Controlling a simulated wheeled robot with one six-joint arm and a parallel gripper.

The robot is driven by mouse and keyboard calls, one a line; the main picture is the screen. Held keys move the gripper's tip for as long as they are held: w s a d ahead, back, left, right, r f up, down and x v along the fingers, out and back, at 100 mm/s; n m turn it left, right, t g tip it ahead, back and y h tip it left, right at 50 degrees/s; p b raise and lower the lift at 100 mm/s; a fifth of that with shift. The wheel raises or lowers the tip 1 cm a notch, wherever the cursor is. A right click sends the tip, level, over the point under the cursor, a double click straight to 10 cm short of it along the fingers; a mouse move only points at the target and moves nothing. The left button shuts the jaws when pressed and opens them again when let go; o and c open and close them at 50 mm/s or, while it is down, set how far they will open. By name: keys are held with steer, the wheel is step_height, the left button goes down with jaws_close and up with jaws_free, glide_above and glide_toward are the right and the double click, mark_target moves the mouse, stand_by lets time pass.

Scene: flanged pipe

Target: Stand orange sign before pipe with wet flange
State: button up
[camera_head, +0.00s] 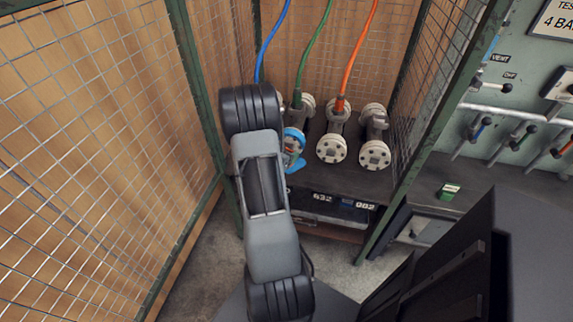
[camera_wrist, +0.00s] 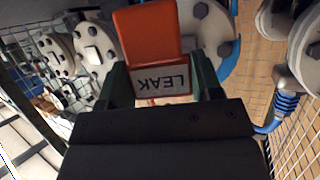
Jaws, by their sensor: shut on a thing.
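The orange sign (camera_wrist: 148,38) has a white panel reading LEAK, upside down in the wrist view. My gripper (camera_wrist: 165,88) is shut on it, with a green finger on each side. Arm links hide the gripper and sign in the head view. The flange with blue, wet-looking patches (camera_head: 292,145) is on the green-hose pipe, just right of my arm. In the wrist view, a flange with a blue edge (camera_wrist: 208,30) shows behind the sign. I cannot tell whether the sign touches the shelf.
The orange-hose pipe (camera_head: 332,148) and a hoseless pipe (camera_head: 375,153) stand to the right on the dark shelf (camera_head: 338,182). A blue hose (camera_head: 270,45) runs down behind my arm. Mesh panels (camera_head: 90,150) flank the bay. A valve panel (camera_head: 515,120) is at right.

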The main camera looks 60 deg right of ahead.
steer(key=shift+w+d+f+b, duration=0.25)
steer(key=shift+f+b, duration=0.1)
steer(key=shift+f, duration=0.2)
step_height(320, 180, down, 4)
steer(key=b, duration=0.3)
steer(key=shift+w+d+r, duration=0.15)
steer(key=shift+r, duration=0.25)
steer(key=o, duration=0.7)
steer(key=shift+r, duration=0.15)
steer(key=p+v, duration=0.2)
steer(key=v, duration=1)
